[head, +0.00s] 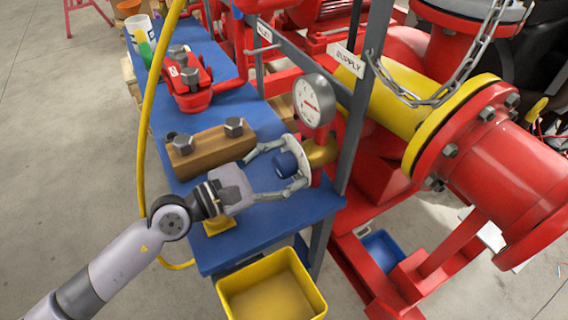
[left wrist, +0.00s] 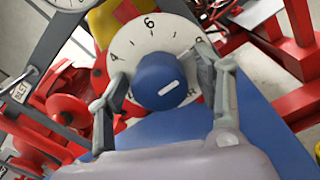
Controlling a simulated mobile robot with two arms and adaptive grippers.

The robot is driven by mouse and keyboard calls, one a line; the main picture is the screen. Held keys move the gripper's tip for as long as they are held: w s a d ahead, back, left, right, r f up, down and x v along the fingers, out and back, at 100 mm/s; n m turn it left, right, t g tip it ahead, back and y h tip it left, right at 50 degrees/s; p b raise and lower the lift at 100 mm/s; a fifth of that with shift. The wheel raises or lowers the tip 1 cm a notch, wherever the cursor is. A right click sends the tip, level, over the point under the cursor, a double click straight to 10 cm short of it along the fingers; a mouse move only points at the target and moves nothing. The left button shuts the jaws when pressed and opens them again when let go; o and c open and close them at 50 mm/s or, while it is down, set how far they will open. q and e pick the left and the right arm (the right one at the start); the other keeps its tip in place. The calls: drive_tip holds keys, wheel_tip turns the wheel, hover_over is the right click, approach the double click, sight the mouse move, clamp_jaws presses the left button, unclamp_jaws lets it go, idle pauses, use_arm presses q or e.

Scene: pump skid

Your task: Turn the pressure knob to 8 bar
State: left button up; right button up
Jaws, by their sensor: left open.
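The pressure knob (head: 287,163) is a blue round cap on a white dial plate, on the right side of the blue bench. In the left wrist view the knob (left wrist: 163,82) has a white pointer line angled to the right and slightly up. A round white gauge (head: 313,101) stands just behind the knob. My right gripper is not in view.
A wooden block with bolts (head: 205,153) and a red clamp-like part (head: 187,84) sit on the blue bench (head: 232,108). A yellow bin (head: 272,290) is at its front edge. A grey post (head: 354,110) and red and yellow pipework (head: 400,100) stand right of the gauge.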

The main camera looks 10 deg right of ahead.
use_arm(q)
drive_tip(key=v, duration=1.2)
idle(0.4)
